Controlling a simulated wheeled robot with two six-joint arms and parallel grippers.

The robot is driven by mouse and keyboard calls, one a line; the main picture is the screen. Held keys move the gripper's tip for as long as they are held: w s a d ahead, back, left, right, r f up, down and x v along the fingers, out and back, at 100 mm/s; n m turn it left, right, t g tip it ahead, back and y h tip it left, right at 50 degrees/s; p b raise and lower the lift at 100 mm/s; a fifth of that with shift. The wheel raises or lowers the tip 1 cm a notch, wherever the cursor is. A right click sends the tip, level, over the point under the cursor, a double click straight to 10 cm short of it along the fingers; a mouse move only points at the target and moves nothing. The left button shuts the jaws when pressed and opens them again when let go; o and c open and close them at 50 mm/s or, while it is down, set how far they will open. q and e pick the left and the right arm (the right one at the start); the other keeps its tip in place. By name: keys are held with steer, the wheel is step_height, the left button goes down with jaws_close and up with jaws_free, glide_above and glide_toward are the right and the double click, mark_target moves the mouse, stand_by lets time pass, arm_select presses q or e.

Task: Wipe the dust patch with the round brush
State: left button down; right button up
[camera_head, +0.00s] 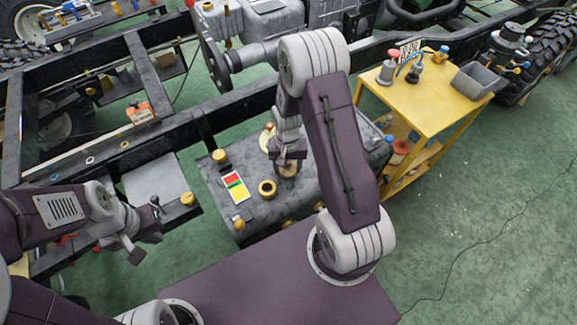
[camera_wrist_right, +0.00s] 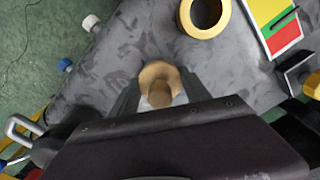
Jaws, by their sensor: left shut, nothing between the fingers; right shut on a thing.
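The round brush (camera_head: 288,171) has a light wooden body with a knob on top. My right gripper (camera_head: 288,160) is shut on its knob, pointing down over the dark grey tank (camera_head: 315,190). In the right wrist view the brush (camera_wrist_right: 158,70) sits between the fingers; its underside is hidden, so I cannot tell whether it touches the tank. The tank top is mottled with paler smudges (camera_wrist_right: 125,50); I cannot single out one bounded dust patch. My left gripper (camera_head: 148,232) is shut and empty, left of the tank.
A yellow ring (camera_head: 267,189) and a red, yellow and green label (camera_head: 235,187) are on the tank near the brush. A black chassis rail (camera_head: 150,135) runs behind. A yellow cart (camera_head: 430,100) with tools stands right. Green floor is open at right.

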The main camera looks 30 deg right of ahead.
step_height(320, 180, up, 4)
steer(key=p, duration=0.2)
steer(key=shift+f+p, duration=0.2)
steer(key=shift+p, duration=0.15)
steer(key=shift+r+p, duration=0.3)
steer(key=shift+p, duration=0.05)
step_height(320, 180, up, 2)
steer(key=shift+r+p, duration=0.15)
steer(key=shift+p, duration=0.95)
steer(key=shift+r+p, duration=0.8)
steer(key=shift+r, duration=0.05)
